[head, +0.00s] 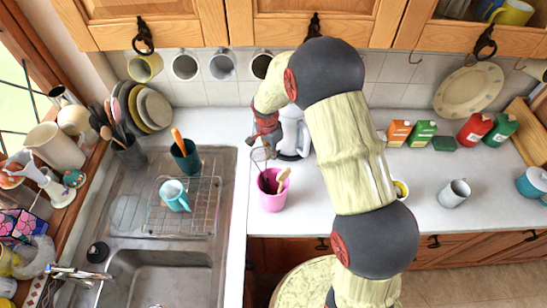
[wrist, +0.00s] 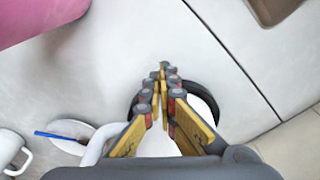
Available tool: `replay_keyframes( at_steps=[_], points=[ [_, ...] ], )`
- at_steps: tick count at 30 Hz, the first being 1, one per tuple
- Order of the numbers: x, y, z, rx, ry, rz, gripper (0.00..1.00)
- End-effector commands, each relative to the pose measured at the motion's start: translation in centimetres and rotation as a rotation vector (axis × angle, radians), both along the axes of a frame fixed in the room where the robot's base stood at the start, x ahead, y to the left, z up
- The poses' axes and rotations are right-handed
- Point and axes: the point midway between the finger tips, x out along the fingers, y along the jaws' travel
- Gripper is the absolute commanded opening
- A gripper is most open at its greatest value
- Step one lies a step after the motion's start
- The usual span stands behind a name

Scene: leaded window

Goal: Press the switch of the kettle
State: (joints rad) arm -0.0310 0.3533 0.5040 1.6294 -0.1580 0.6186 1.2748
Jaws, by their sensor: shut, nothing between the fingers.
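The white kettle (head: 292,137) stands on the counter near the wall in the head view, partly hidden behind my arm. In the wrist view its white body (wrist: 200,104) with a dark ring lies below my fingers, mostly covered by them. A curved white handle (wrist: 97,146) shows to the left. Beside the handle is a white rounded piece with a thin blue bar (wrist: 62,135); I cannot tell whether this is the switch. My gripper (wrist: 162,72) is shut and empty, its fingertips over the kettle in that view. In the head view my gripper (head: 265,138) is beside the kettle, on its left.
A pink utensil pot (head: 272,200) stands in front of the kettle; it also shows in the wrist view (wrist: 30,18). A sink (head: 130,240) with a drying rack is to the left. Mugs hang behind. Boxes and tins stand to the right (head: 422,132).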

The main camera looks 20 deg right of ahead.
Motion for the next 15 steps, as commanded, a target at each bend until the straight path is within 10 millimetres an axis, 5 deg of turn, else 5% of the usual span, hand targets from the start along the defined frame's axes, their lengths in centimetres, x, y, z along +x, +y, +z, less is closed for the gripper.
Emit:
replay_keyframes(
  at_steps=[4, 15],
  points=[
    [0.0, 0.0, -1.7, 0.000, 0.001, 0.000, 0.00],
    [-0.8, 1.6, -0.7, 0.000, -0.001, 0.002, 0.00]
  ],
)
